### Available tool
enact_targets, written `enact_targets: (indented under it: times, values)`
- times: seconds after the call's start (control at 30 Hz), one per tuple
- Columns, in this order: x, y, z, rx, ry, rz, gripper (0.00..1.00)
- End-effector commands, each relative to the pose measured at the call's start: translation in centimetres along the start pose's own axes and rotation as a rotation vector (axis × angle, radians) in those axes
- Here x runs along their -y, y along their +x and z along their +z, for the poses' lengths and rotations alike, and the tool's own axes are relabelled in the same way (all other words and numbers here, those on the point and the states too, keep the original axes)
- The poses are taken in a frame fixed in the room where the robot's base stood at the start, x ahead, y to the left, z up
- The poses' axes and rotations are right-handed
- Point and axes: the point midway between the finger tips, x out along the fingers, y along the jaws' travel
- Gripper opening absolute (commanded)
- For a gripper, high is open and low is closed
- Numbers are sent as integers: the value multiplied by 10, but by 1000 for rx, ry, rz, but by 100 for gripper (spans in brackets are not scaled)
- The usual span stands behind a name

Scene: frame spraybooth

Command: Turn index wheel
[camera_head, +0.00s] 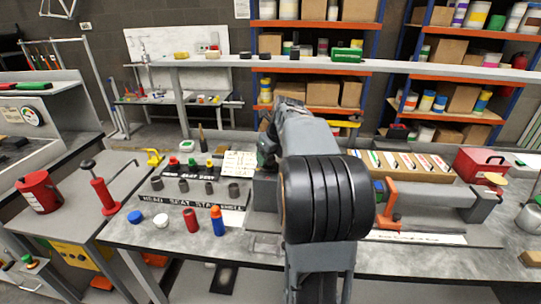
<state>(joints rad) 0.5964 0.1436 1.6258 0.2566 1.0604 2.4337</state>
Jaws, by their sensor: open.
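My arm reaches away from me over the workbench (160,236), and its dark round joint fills the middle of the camera_head view. My gripper's fingers are hidden behind my own arm, so I cannot see what they are beside or touching. No index wheel shows clearly. A grey fixture with a long bar (440,197) lies across the bench behind my arm, its middle covered. A small green and blue round part (379,191) shows at the arm's right edge, next to an orange lever (389,205). I cannot tell whether it is the wheel.
Left of my arm are a row of dark cups (209,188), a red bottle (191,220) and a blue bottle with an orange cap (217,220). A red pump (103,191) and red bucket (41,192) stand further left. A red toolbox (480,165) stands at right.

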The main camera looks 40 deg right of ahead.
Motion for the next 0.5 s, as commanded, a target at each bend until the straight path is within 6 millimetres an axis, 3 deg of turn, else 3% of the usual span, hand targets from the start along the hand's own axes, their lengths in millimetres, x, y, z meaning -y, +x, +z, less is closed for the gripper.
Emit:
enact_targets:
  times: [0.13, 0.5]
  values:
    - [0, 0, 0, 0, 0, 0, 64]
    - [0, 0, 0, 0, 0, 0, 29]
